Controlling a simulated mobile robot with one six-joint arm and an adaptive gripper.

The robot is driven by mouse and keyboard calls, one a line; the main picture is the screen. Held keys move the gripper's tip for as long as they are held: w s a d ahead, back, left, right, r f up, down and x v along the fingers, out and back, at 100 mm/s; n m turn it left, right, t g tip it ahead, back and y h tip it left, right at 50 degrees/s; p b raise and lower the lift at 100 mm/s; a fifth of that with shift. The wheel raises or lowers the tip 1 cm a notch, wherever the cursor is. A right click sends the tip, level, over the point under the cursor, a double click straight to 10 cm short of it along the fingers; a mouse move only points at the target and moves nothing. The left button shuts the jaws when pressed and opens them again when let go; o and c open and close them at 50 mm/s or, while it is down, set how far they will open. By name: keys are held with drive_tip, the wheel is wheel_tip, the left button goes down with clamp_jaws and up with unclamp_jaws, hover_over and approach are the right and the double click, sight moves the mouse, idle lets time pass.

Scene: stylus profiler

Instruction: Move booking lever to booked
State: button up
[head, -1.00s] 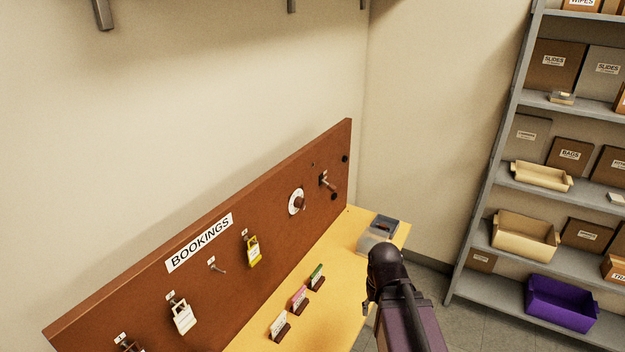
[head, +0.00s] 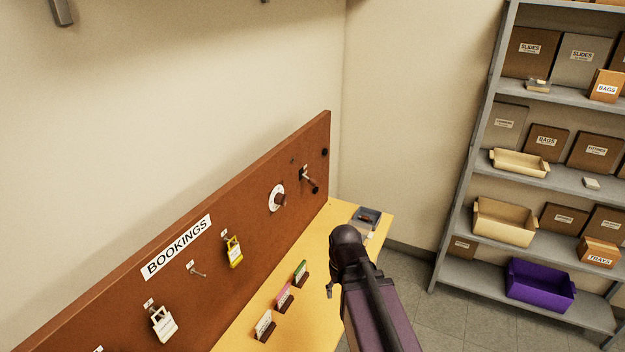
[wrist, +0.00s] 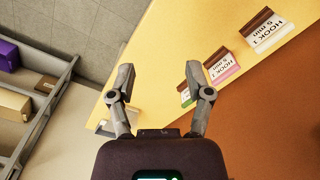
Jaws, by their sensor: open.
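The booking lever (head: 311,182) is a small dark handle on a metal arm. It sticks out from the far right end of the brown bookings board (head: 130,300) and points down to the right. Two dark round spots lie on the board near it. My gripper is open and empty in the wrist view (wrist: 158,82), over the yellow table edge. In the head view my dark arm end stands over the table, to the right of and below the lever, apart from it. The fingers are mostly hidden there. The lever is not in the wrist view.
A white dial with a brown knob (head: 278,198) sits left of the lever. Tagged hooks hang on the board. Several card holders (head: 284,297) and a grey tray (head: 368,216) stand on the yellow table (head: 318,248). A shelf unit (head: 478,190) is at the right.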

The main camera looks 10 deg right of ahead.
drive_tip(key=w+r+n+y+p, duration=0.1)
drive_tip(key=w+r+n+p, duration=0.2)
drive_tip(key=w, duration=0.4)
drive_tip(key=w+r+n+t+p, duration=0.1)
drive_tip(key=w+r+p, duration=0.3)
drive_tip(key=w, duration=0.4)
drive_tip(key=w+r+n+y+p, duration=0.1)
drive_tip(key=w+r+p, duration=0.25)
drive_tip(key=w, duration=0.35)
drive_tip(key=n+t+y+p, duration=0.2)
drive_tip(key=n+p, duration=0.4)
drive_tip(key=p, duration=0.2)
approach(312, 179)
wheel_tip(312, 179, up, 4)
drive_tip(key=shift+s+d+f+b, duration=0.25)
drive_tip(key=shift+d+b, duration=0.05)
drive_tip(key=shift+f, duration=0.2)
drive_tip(key=b+x, duration=1.2)
drive_tip(key=x, duration=0.1)
drive_tip(key=shift+s+f+b, duration=0.1)
drive_tip(key=shift+f+b, duration=0.2)
drive_tip(key=shift+b, duration=0.1)
drive_tip(key=shift+d, duration=0.15)
clamp_jaws()
